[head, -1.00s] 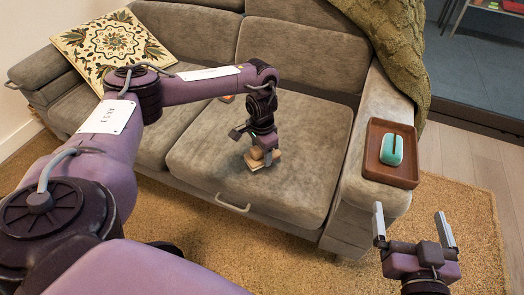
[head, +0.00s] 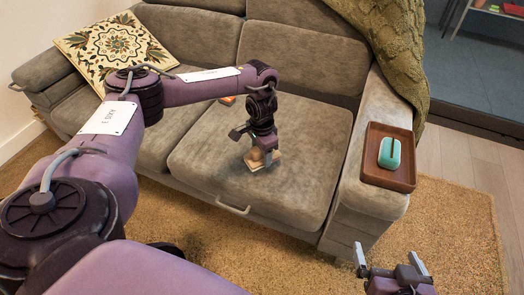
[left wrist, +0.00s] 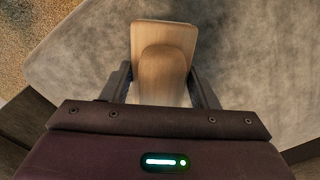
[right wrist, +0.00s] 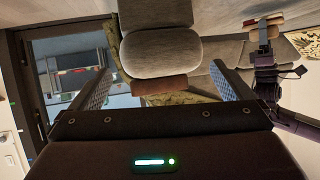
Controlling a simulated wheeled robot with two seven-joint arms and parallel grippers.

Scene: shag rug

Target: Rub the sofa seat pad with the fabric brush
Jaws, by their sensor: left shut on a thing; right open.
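The fabric brush (head: 262,160) is a pale wooden block with a raised rounded grip. My left gripper (head: 260,146) is shut on its grip and holds it down at the seat pad, near the front edge. In the left wrist view the brush (left wrist: 163,50) lies between both fingers; its underside is hidden. The grey-brown sofa seat pad (head: 300,140) is the right-hand cushion, and it also shows in the left wrist view (left wrist: 250,60). I cannot tell how firmly the brush touches it. My right gripper (head: 390,262) is open and empty, in front of the sofa's right arm.
A brown tray (head: 375,177) with a teal-green object (head: 390,152) sits on the sofa's right arm. A green knitted throw (head: 385,45) hangs behind it. A patterned cushion (head: 112,50) lies at the left. A small orange item (head: 228,100) lies behind my left forearm.

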